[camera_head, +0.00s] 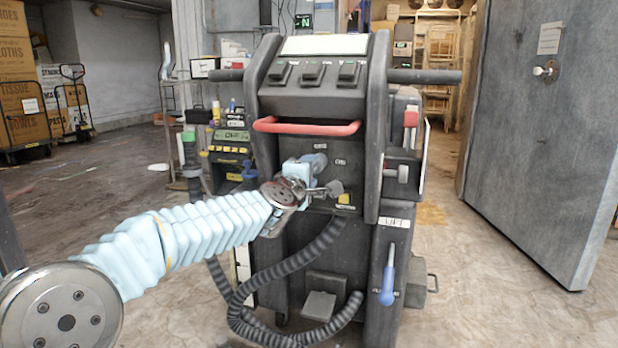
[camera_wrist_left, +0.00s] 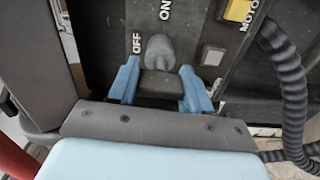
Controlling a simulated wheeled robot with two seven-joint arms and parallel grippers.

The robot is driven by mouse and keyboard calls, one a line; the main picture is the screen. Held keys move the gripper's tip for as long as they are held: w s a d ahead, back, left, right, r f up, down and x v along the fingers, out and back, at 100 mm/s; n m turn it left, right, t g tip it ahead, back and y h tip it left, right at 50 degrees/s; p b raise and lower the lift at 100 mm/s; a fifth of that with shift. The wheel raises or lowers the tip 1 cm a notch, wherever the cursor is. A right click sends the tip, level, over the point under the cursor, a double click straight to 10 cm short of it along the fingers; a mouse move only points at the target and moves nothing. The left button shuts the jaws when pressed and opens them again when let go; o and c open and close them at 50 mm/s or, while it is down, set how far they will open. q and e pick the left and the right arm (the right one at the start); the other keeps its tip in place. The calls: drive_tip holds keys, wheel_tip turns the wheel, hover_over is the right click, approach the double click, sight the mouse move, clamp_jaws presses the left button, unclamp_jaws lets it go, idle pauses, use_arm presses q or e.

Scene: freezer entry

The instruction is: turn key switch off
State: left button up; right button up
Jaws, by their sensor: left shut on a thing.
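The key switch has a grey rounded key (camera_wrist_left: 160,48) on the dark machine panel, with OFF and ON lettering beside it in the left wrist view. My left gripper (camera_wrist_left: 160,70) is at the panel, its two light-blue fingers on either side of the key, shut on it. In the head view my left arm reaches in from the left, and the gripper (camera_head: 318,178) is at the machine's front panel below the red bar. The gripper partly hides the switch there. My right gripper is not in view.
The dark machine (camera_head: 345,130) has a red bar (camera_head: 307,126) and a hanging black hose (camera_head: 290,262) below the gripper. A blue-handled lever (camera_head: 388,285) is at its lower right. A large grey door (camera_head: 545,140) stands open on the right. The floor at left is mostly clear.

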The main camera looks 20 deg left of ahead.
use_arm(q)
drive_tip(key=shift+n, duration=0.4)
drive_tip(key=o, duration=1.1)
drive_tip(key=shift+c, duration=0.2)
drive_tip(key=s, duration=1.3)
drive_tip(key=shift+s+a+b, duration=0.25)
drive_tip(key=shift+s+b, duration=0.05)
drive_tip(key=shift+s, duration=0.1)
drive_tip(key=shift+f, duration=0.1)
